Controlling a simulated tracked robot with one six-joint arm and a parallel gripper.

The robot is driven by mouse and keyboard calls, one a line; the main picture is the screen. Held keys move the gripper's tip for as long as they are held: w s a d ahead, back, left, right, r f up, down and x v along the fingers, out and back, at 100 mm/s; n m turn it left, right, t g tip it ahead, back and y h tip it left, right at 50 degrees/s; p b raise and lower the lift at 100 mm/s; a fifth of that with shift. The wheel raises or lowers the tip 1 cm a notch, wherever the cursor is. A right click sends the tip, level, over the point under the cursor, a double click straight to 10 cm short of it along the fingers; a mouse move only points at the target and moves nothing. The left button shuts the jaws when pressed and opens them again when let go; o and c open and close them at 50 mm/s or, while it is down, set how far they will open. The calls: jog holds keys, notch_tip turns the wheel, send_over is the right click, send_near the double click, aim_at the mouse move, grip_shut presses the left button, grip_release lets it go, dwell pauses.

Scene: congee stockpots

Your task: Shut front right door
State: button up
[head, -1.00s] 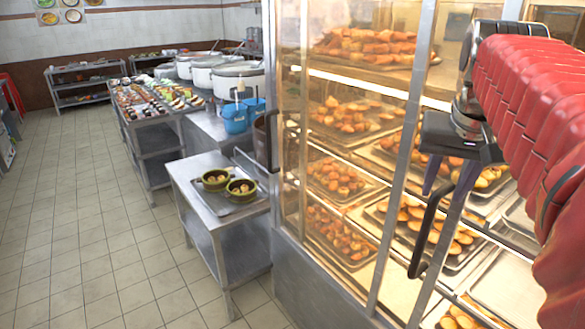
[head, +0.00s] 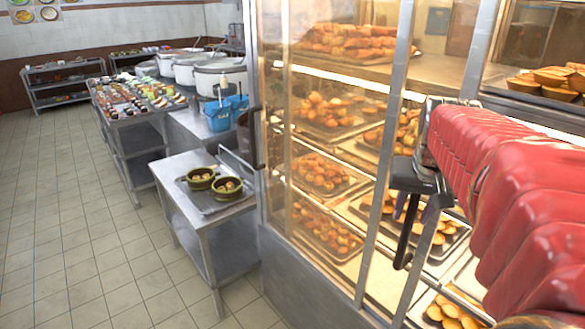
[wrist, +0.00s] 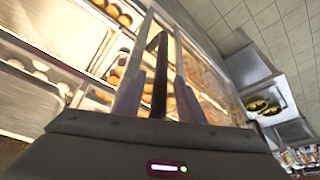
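The front right door (head: 379,185) is a metal-framed glass panel of the lit food cabinet. Its black upright handle (head: 404,236) is on the door's right-hand frame strip. Uncovered-looking shelves lie to the right of this strip; I cannot tell how far the door stands open. In the wrist view, the handle (wrist: 159,75) runs between the two separated fingers of my gripper (wrist: 158,92). Gaps show on both sides, so the fingers look open around it.
Trays of pastries (head: 320,175) fill the cabinet shelves. A low metal stand (head: 195,165) with two bowls is left of the cabinet. Behind it are a counter and large pots (head: 218,77). The tiled floor (head: 85,230) at left is clear.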

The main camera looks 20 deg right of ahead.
jog(key=shift+x, duration=0.9)
grip_shut()
jog(key=shift+a, duration=0.15)
jog(key=shift+s, duration=0.15)
